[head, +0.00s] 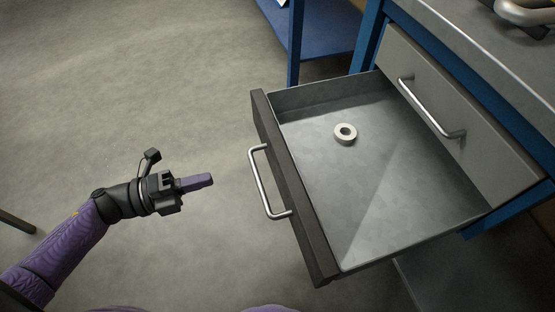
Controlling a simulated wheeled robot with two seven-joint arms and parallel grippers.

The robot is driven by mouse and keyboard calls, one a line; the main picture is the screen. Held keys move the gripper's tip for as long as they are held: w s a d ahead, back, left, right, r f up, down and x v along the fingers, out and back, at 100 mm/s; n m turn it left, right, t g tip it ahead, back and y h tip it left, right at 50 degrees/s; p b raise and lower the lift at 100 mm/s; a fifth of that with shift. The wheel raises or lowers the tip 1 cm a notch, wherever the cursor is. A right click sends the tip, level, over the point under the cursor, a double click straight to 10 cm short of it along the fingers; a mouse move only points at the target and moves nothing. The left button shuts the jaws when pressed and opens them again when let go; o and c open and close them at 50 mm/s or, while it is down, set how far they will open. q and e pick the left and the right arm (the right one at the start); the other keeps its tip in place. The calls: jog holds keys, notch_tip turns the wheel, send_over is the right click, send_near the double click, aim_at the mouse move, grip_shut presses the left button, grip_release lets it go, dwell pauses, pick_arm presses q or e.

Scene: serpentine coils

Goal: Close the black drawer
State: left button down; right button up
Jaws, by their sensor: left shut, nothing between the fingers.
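The black drawer (293,194) is pulled well out of the workbench, its dark front facing left. A silver bar handle (262,183) is on its front. A small pale ring (345,134) lies on the grey drawer floor. My left gripper (210,180) is shut and empty, its purple fingers pointing right toward the handle. It is to the left of the handle, with a gap between them. My right gripper is out of view.
A grey drawer (455,120) with its own silver handle is shut beside the open one. The bench top (490,52) is at the upper right, with a blue frame. A blue shelf (325,35) stands at the top. The floor (130,90) to the left is clear.

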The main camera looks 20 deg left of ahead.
aim_at(277, 161)
pick_arm(q)
jog(key=b+x, duration=0.2)
jog(key=x, duration=0.9)
jog(key=shift+w+d+b, duration=0.1)
jog(key=shift+b, duration=0.3)
jog(key=shift+w+d, duration=0.15)
jog(key=shift+d, duration=0.15)
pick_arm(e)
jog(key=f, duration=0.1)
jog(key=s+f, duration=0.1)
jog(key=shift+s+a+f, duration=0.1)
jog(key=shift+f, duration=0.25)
pick_arm(q)
jog(key=shift+w+d+r, duration=0.1)
jog(key=shift+w, duration=0.05)
